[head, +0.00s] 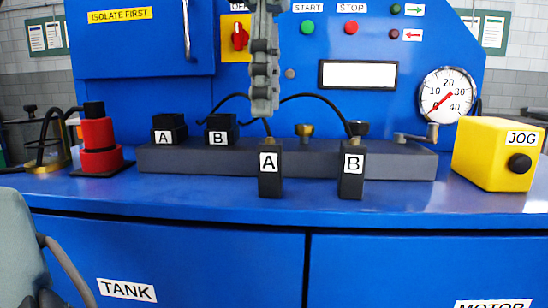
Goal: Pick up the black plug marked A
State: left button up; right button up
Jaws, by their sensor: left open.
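The black plug marked A (270,183) stands upright at the front edge of the grey rail (310,162), with a white A label and a thin black cable at its top. A similar black plug marked B (351,187) stands to its right. My left gripper (264,104) hangs from the top of the head view, pointing down, above plug A and clear of it. I see it edge-on, and its upper part is cut off by the frame. It is open, with nothing seen in it. My right gripper is out of view.
Black blocks labelled A (169,123) and B (221,123) sit behind the rail at left. A red cylinder (98,133) stands left, a yellow JOG box (490,150) right. A gauge (446,92) and blue panel stand behind. The blue counter's front strip (400,203) is clear.

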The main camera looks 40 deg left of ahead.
aim_at(270, 142)
pick_arm(q)
jog(key=shift+w+a, duration=0.15)
jog(key=shift+f, duration=0.3)
jog(key=shift+w+f, duration=0.2)
jog(key=shift+f, duration=1.6)
jog(key=shift+w+f, duration=0.15)
jog(key=shift+f, duration=1.6)
grip_shut()
